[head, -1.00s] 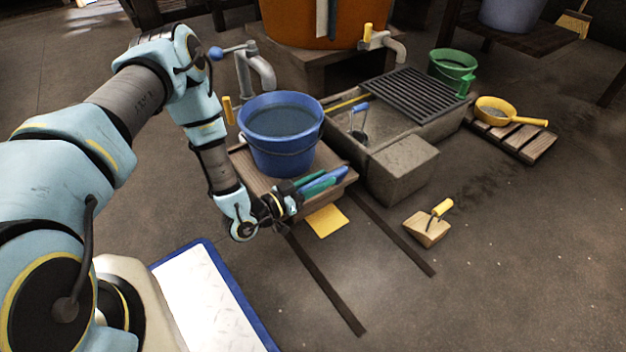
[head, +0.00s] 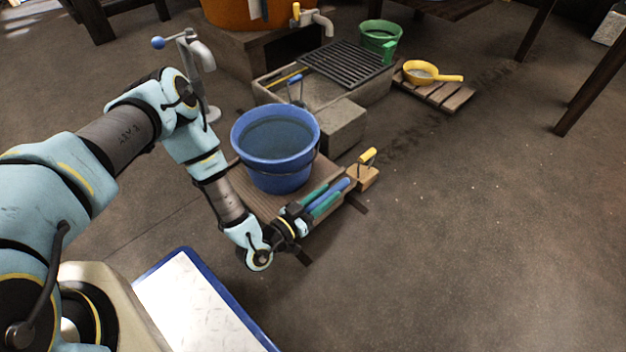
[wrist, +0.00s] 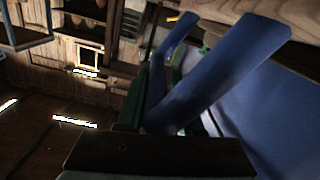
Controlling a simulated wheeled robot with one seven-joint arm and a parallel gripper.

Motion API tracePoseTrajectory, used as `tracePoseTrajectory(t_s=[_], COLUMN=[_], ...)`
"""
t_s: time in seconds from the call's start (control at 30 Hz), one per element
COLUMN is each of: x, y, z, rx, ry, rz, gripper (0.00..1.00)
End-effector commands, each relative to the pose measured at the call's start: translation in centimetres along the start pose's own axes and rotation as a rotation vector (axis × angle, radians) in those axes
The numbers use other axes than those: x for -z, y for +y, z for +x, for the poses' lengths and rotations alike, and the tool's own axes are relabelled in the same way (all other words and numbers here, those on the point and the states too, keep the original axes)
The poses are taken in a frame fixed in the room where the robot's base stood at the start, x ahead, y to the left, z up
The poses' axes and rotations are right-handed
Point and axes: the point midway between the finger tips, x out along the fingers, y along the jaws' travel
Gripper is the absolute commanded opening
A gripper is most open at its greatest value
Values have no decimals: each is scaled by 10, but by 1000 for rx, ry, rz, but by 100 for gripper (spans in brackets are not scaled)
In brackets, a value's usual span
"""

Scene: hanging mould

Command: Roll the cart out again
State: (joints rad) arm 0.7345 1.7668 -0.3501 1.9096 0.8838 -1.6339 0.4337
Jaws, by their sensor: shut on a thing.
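The cart (head: 252,196) is a low wooden platform on dark floor rails. A blue bucket (head: 276,174) filled with water stands upright on it. My gripper (head: 330,197), with long green and blue fingers, lies along the cart's front edge and is shut on the cart. The exact part between the fingers is hidden. In the wrist view the blue fingers (wrist: 215,75) show close up, with the blue bucket wall (wrist: 285,115) at right.
A wooden block with a yellow handle (head: 364,177) stands at the cart's right corner; I cannot tell if they touch. Behind are a stone trough (head: 335,128), a grey spout (head: 200,58), a green bucket (head: 380,38) and a yellow pan (head: 425,73). Floor at front right is clear.

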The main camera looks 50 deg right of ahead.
Motion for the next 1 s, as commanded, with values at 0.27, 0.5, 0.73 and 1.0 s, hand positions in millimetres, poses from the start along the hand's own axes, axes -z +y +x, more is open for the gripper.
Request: tracePoseTrajectory(t_s=[0.27,0.5,0.73,1.0], x=[-7,-10,-12,-13], y=[36,47,51,52], z=[-2,-2,-2,-2], rx=[1,-1,-8,-11], ry=[-4,-3,-7,-9], rz=[-4,-4,-10,-10], gripper=[0,0,0,56])
